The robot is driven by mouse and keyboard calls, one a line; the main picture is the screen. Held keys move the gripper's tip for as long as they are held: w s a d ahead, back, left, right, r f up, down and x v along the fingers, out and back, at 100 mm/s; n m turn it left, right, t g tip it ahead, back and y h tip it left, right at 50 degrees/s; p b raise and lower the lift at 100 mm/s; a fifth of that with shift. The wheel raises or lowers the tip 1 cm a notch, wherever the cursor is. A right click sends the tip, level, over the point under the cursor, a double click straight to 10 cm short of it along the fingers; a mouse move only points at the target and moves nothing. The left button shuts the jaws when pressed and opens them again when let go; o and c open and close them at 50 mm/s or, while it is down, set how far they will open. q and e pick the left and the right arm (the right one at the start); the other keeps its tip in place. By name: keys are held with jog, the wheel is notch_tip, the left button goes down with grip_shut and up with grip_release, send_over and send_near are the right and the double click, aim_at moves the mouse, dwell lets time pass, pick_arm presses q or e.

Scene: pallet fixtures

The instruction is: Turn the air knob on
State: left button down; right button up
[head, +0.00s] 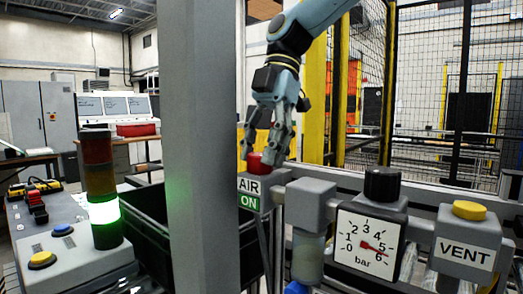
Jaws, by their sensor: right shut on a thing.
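The red air knob (257,165) sits on top of a valve block behind the grey post, partly covered by fingers. Below it a label reads AIR (249,186), with a green ON field (249,203) showing. My right gripper (261,158) reaches down from above and is shut on the red knob, with fingers on both sides of it. The knob's exact angle is hard to tell. A pressure gauge (366,245) marked bar stands to the right, its red needle pointing between 5 and 6. My left gripper is not in view.
A wide grey post (205,120) stands just left of the knob. A black knob (382,184) tops the gauge unit, and a yellow button (469,210) sits above the VENT label (465,252). A stack light (104,213) glows green at left.

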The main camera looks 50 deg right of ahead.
jog(key=o, duration=1.1)
jog(key=shift+o, duration=0.2)
jog(key=v, duration=1.2)
